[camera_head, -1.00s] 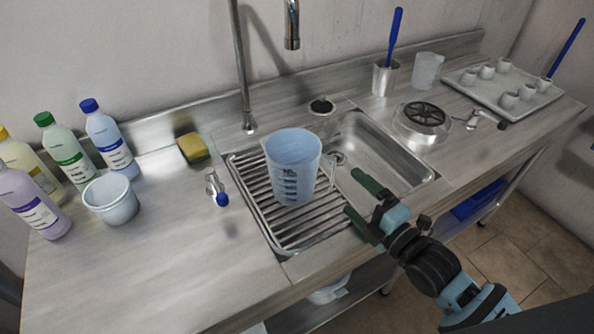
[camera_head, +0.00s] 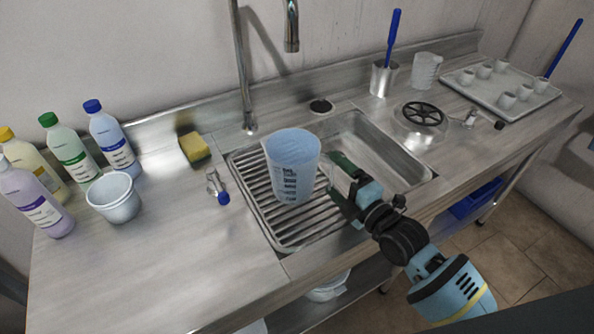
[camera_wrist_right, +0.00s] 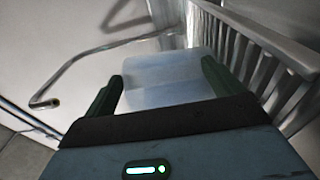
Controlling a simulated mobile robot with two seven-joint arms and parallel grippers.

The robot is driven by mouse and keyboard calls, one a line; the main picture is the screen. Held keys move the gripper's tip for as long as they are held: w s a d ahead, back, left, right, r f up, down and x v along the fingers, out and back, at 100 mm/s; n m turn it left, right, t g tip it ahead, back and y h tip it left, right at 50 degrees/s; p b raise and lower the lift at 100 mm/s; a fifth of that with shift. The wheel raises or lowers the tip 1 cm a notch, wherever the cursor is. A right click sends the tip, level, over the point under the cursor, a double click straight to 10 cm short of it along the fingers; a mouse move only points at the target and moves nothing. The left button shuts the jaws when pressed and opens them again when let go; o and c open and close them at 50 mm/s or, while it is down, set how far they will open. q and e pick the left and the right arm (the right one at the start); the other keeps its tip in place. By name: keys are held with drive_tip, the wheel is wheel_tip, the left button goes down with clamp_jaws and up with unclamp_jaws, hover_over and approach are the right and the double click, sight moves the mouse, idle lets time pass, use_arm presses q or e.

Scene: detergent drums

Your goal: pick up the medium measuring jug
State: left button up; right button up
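A translucent pale-blue measuring jug with dark scale marks (camera_head: 292,170) stands upright on the ribbed drainer part of the sink. It also shows in the right wrist view (camera_wrist_right: 165,80), ahead of and between the two fingers. My right gripper (camera_head: 335,177) is open with green fingers, right beside the jug's right side. In the right wrist view my gripper (camera_wrist_right: 160,85) has its fingers apart; I cannot tell whether they touch the jug. A second, clear jug (camera_head: 426,70) stands at the back right. My left gripper is not in view.
The sink basin (camera_head: 390,160) lies right of the jug, a tall tap (camera_head: 245,90) behind it. At left are several bottles (camera_head: 70,150), a pale bucket-like cup (camera_head: 114,198) and a sponge (camera_head: 194,149). A tray of small cups (camera_head: 535,98) is at far right. The front-left counter is clear.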

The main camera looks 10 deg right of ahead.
drive_tip(key=c, duration=1)
drive_tip(key=shift+r, duration=0.25)
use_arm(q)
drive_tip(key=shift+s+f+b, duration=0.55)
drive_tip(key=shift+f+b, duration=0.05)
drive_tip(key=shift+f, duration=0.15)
use_arm(e)
drive_tip(key=shift+s+d+r, duration=0.75)
drive_tip(key=shift+s+d, duration=0.1)
drive_tip(key=shift+s, duration=1.65)
drive_tip(key=shift+s+d+r, duration=0.75)
drive_tip(key=shift+s+d, duration=0.15)
drive_tip(key=shift+s, duration=1.6)
drive_tip(key=shift+s+d+r, duration=0.75)
drive_tip(key=shift+s+d, duration=0.1)
drive_tip(key=shift+s, duration=1.65)
